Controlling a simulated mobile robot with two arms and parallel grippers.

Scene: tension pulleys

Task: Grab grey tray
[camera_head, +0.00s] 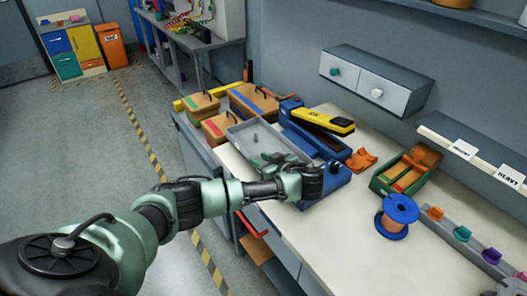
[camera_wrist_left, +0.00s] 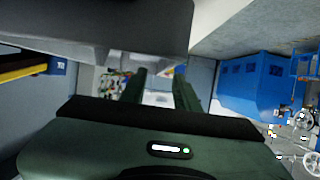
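The grey tray (camera_head: 235,131) sits on the workbench, left of the blue and yellow device. A small knob-like shape shows inside it. My left gripper (camera_head: 262,161) is at the near side of the tray, its green fingers overlapping the tray in the head view. In the left wrist view the two fingers (camera_wrist_left: 160,92) stand apart with nothing visible between them. A large grey surface (camera_wrist_left: 110,25) close above them is probably the tray. Whether the fingers touch the tray I cannot tell. My right gripper is not seen.
Wooden boxes (camera_head: 216,128) stand behind the tray. A blue device with a yellow arm (camera_head: 325,122) is close on the right. An open green box (camera_head: 385,180) and blue spool (camera_head: 401,209) lie further right. The front bench surface (camera_head: 300,240) is clear.

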